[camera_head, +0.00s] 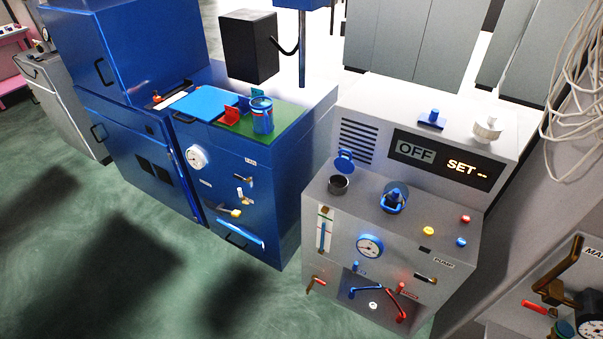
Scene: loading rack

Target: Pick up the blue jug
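A blue jug-like container (262,119) stands upright on the green top (290,113) of a blue cabinet, near its front edge. It has a lighter blue rim, and its inside is too small to make out. A red bracket-like part (231,114) is just to its left. Neither of my grippers is in view, and nothing is touching the container.
A grey machine (345,209) with an OFF display (415,151), gauge, levers and an open blue-lidded port (338,184) stands right of the blue cabinet (250,215). A black box (249,45) is behind. Green floor (120,270) is clear at front left.

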